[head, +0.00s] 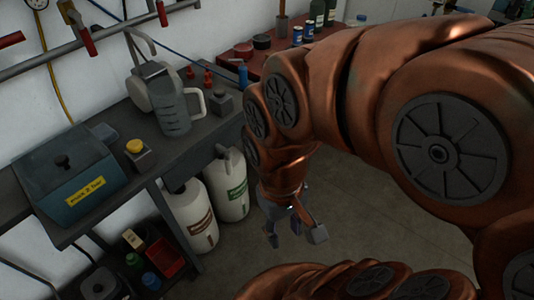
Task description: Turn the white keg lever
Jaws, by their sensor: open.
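My gripper (294,233) hangs open and empty over the floor, in front of the bench and right of the white jugs. Its fingers are apart and touch nothing that I can see. A pale, whitish vessel (137,90) stands on the bench behind the grey measuring jug (173,113), which hides part of it. A grey curved bar (142,41) rises above this vessel; I cannot tell whether it is the keg lever. Two white jugs, one with a brown label (193,213) and one with a green label (231,190), stand below the bench edge.
The grey bench (130,195) holds a blue-grey box (68,180) and a yellow button box (137,153). Pipes with red handles (83,38) run along the wall. A red bench (272,62) with cans stands behind. The floor (345,215) around my gripper is clear.

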